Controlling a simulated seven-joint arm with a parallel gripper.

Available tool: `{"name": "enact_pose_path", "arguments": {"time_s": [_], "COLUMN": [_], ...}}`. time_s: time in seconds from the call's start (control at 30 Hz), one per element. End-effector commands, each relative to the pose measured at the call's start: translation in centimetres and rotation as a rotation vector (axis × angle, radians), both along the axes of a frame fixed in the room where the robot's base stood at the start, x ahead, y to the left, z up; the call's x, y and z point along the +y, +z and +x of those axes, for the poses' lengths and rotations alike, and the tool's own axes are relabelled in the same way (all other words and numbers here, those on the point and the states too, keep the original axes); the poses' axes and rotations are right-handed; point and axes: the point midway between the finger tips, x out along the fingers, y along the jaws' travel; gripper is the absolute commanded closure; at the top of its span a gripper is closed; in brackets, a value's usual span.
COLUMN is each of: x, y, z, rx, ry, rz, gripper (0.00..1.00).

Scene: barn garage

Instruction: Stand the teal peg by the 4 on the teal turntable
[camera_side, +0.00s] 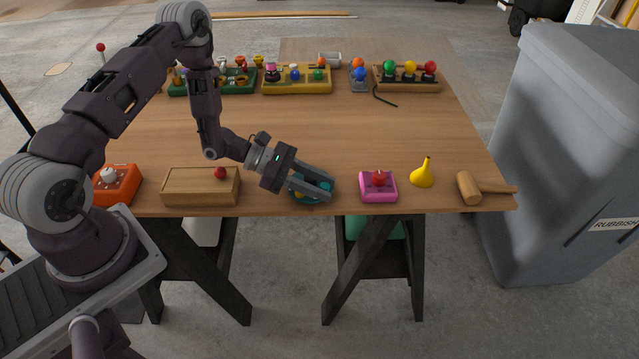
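The teal turntable (308,201) lies near the front edge of the table, just right of the middle. My gripper (328,190) is low over it, tilted, and hides much of its top. The two fingers lie apart with a gap between them, and I see nothing clearly held in the gap. Small coloured spots show on the turntable beside the fingers. I cannot make out the teal peg or the 4 in this view; the fingers or the small size may hide them.
A wooden box (200,188) with a red knob stands left of the turntable, and a pink block (378,188) stands right. Further right are a yellow funnel (422,174) and a mallet (470,188). Racks (297,88) line the back. The table's middle (300,125) is clear.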

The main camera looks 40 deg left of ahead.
Motion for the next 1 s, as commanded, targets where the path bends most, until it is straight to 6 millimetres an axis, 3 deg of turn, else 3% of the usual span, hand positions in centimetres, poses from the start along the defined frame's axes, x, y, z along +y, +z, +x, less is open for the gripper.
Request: {"name": "enact_pose_path", "arguments": {"time_s": [0.03, 0.13, 0.4, 0.67, 0.77, 0.87, 1.0], "x": [0.6, 0.7, 6.6, 9.6, 8.5, 5.0, -0.4], "y": [-0.6, 0.6, 3.7, 5.4, 8.0, 13.6, 21.2], "z": [-0.2, -0.1, -3.7, -5.8, -5.8, -6.8, -11.8], "rx": [0.019, 0.018, 0.012, 0.007, -0.040, -0.156, -0.356], "ry": [0.013, 0.014, 0.015, 0.004, -0.085, -0.315, -0.733], "rz": [0.016, 0.019, 0.014, 0.012, 0.051, 0.166, 0.428], "gripper": [0.58, 0.58, 0.58, 0.58, 0.58, 0.58, 0.58]}}
